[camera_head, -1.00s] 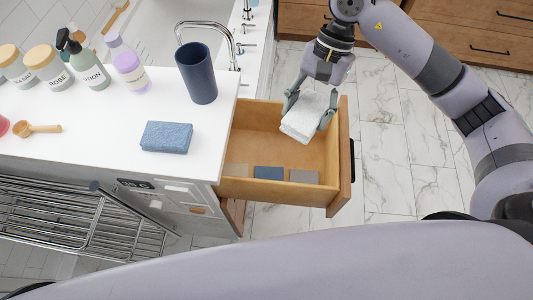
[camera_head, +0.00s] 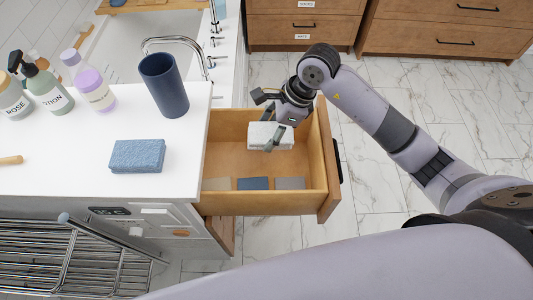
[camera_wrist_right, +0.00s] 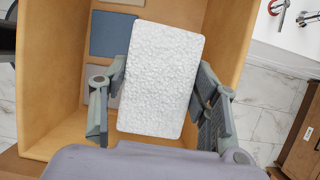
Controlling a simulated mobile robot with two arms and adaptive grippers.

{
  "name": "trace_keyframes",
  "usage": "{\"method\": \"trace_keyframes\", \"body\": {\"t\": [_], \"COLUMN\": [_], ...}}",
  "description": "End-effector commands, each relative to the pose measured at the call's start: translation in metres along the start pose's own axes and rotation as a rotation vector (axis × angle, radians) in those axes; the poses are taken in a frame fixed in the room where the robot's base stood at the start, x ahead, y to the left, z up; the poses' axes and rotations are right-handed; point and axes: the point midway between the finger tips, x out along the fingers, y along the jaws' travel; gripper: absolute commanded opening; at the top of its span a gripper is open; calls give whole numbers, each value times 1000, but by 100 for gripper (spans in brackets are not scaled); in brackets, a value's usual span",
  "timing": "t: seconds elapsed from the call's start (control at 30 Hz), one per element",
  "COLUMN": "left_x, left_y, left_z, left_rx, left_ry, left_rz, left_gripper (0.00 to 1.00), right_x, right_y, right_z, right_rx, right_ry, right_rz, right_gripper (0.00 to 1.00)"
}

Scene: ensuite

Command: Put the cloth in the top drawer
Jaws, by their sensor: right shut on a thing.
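The white textured folded cloth (camera_head: 257,136) is between the fingers of my right gripper (camera_head: 274,139), inside the open wooden top drawer (camera_head: 225,157). In the right wrist view, the cloth (camera_wrist_right: 160,80) lies flat between the two fingers of the gripper (camera_wrist_right: 161,85), with the drawer floor (camera_wrist_right: 60,60) beyond it. From the pictures I cannot tell whether the cloth touches the drawer floor. My left gripper is out of view.
Beige, blue (camera_head: 252,183) and grey flat pieces lie along the drawer's near side. A dark blue cup (camera_head: 164,86) stands on the counter near bottles (camera_head: 95,90). A chrome tap (camera_head: 175,42) and sink are behind. The drawer's left middle is bare.

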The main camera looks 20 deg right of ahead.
Motion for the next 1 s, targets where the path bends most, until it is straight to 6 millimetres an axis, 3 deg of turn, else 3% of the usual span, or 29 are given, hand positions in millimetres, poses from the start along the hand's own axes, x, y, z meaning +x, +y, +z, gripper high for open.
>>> {"method": "trace_keyframes", "body": {"t": [0.1, 0.3, 0.47, 0.73, 1.0], "left_x": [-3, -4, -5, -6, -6], "left_y": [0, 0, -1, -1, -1], "left_z": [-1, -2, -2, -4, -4], "left_rx": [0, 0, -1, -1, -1], "left_ry": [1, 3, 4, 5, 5], "left_rz": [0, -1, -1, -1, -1], "left_gripper": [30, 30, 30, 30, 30], "right_x": [30, 58, 67, 100, 102], "right_y": [2, 0, 0, 0, 0], "right_z": [-12, -24, -27, -41, -42], "right_rx": [4, 1, -1, 0, -3], "right_ry": [1, -1, -1, 0, 0], "right_rz": [6, 2, 1, 3, 0], "right_gripper": [29, 29, 29, 29, 29]}}
